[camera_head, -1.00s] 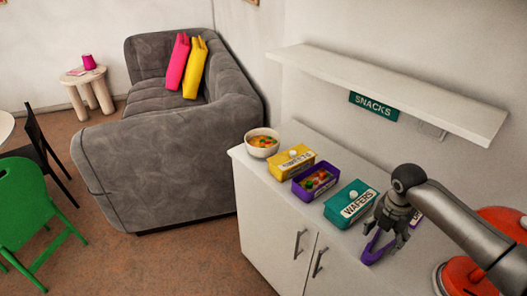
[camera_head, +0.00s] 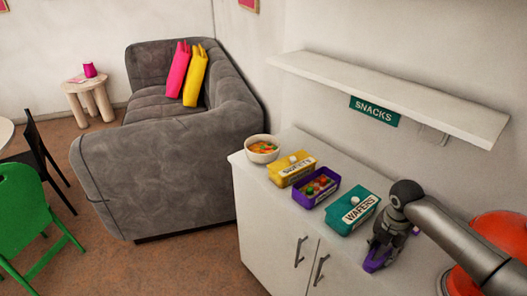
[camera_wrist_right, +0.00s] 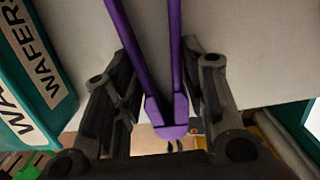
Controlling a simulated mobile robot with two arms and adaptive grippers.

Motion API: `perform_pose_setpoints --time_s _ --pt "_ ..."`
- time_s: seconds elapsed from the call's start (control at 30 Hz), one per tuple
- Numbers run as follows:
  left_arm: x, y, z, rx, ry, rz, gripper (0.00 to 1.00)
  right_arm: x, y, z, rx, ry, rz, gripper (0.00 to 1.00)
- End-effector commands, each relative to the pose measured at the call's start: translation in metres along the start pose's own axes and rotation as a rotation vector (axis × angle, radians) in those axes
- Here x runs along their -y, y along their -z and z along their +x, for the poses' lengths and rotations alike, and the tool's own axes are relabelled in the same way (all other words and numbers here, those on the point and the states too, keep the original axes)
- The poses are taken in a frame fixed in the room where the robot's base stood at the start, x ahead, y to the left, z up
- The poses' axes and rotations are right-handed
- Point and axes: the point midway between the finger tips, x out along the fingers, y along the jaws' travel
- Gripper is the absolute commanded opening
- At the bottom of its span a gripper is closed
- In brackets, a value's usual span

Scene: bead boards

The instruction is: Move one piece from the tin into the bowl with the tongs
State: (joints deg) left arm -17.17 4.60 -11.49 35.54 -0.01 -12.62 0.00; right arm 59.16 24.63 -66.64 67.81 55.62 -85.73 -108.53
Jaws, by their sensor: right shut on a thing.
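The purple tongs (camera_head: 375,263) are in my right gripper (camera_head: 383,250), over the right part of the white counter. In the right wrist view the tongs (camera_wrist_right: 168,130) run between the fingers (camera_wrist_right: 160,95), their two arms spread apart up the picture. The open purple tin (camera_head: 303,201) holds several red, green and orange pieces (camera_head: 318,184). It stands left of the gripper, beyond the teal tin. The white bowl (camera_head: 261,157), with colourful pieces in it, stands at the counter's far left end. My left gripper is not in view.
A closed yellow tin (camera_head: 288,179) stands between the bowl and the purple tin. The closed teal WAFERS tin (camera_head: 341,223) is nearest my gripper. A shelf (camera_head: 390,95) with a SNACKS sign (camera_head: 374,111) hangs above. The counter's front strip is clear.

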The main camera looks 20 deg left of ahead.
Motion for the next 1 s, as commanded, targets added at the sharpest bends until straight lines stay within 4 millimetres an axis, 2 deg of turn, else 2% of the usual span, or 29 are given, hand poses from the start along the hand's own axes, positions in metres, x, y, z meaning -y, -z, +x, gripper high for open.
perform_pose_setpoints --time_s 0.17,0.27,1.0 --pt "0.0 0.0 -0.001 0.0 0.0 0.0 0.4 0.0 0.001 0.0 -0.002 0.001 0.0 0.33" --pt "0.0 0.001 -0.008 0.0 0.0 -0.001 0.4 0.0 0.0 -0.007 -0.002 0.001 0.0 0.33" --pt "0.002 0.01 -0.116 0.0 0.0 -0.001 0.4 0.0 -0.011 -0.117 -0.001 0.001 0.0 0.33"
